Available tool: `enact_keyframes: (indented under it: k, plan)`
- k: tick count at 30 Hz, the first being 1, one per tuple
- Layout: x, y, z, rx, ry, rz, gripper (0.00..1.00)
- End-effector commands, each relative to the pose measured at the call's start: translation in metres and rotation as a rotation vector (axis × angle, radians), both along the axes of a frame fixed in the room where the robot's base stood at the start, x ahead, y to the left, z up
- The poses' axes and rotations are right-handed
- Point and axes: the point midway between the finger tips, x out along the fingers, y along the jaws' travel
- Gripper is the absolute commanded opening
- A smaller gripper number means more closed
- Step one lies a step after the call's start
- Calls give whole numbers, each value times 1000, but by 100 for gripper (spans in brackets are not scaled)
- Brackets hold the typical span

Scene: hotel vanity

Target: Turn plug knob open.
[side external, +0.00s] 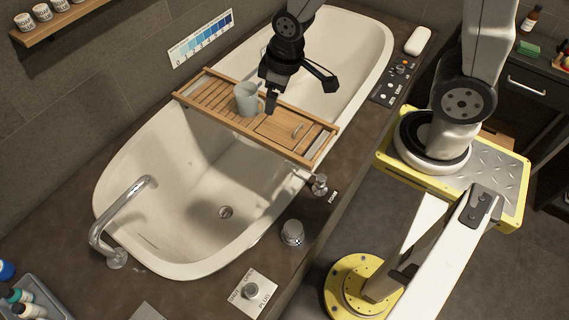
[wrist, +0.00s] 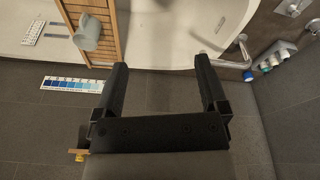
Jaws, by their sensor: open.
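The plug knob (side external: 250,290) is a small round metal knob on a pale square plate (side external: 262,300) at the front edge of the tub surround in the side external view. The plate carries lettering that seems to read SHUT, OPEN and PLUG; which way the knob points is too small to tell. The drain (side external: 225,211) lies in the tub floor. My gripper (side external: 300,92) is open and empty above the far part of the tub, far from the knob. In the wrist view my gripper (wrist: 162,65) shows both fingers apart with nothing between them; the knob is not visible there.
A wooden bath tray (side external: 210,97) with a grey mug (side external: 247,99) spans the tub (side external: 130,165) below my gripper. A curved faucet (side external: 120,210) stands at left, a larger round knob (side external: 292,232) near the plug plate. Bottles stand in a grey caddy (side external: 45,295).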

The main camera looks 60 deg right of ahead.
Motion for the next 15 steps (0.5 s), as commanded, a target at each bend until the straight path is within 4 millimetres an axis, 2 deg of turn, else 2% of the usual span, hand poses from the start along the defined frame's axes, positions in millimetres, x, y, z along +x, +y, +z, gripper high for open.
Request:
enact_keyframes:
  k: [9, 15]
  plan:
    - [27, 70, -48, -57, 35, 449, 93]
    - [31, 117, -84, -89, 51, 729, 93]
